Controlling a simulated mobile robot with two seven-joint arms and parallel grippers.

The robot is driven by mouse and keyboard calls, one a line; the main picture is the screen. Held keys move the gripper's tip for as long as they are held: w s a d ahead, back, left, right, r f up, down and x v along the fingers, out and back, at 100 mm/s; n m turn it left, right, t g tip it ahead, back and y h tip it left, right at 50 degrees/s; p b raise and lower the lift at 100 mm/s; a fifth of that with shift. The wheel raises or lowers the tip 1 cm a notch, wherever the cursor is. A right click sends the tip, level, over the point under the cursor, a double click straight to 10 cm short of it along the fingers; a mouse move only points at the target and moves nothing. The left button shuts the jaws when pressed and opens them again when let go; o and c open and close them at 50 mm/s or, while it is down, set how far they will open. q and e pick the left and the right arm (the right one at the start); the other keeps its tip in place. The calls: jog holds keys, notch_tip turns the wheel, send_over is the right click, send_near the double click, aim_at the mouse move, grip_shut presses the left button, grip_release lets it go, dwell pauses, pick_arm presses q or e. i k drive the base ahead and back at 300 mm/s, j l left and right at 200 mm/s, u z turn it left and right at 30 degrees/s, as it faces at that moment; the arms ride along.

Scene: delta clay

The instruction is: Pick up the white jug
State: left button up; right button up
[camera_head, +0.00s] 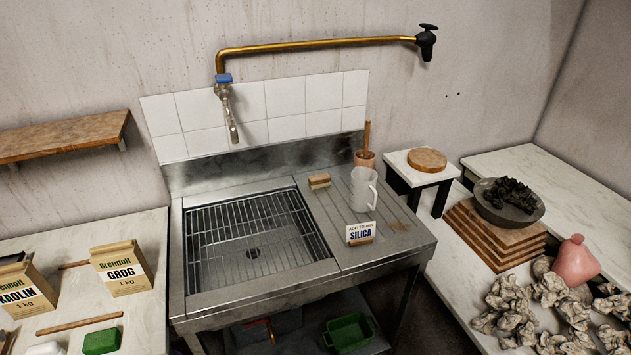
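The white jug (361,190) stands upright on the ribbed metal drainboard, to the right of the sink basin. Its handle faces right. Neither of my grippers shows in the head view, and nothing touches the jug.
A brush (319,181) lies left of the jug, and a terracotta pot with a wooden handle (365,158) stands behind it. The sink basin (255,240) has a wire rack. A small side table (405,168) stands to the right.

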aim_at(363, 195)
jog(key=i+l+u, duration=0.65)
jog(key=l+u, duration=0.25)
jog(key=j, duration=0.1)
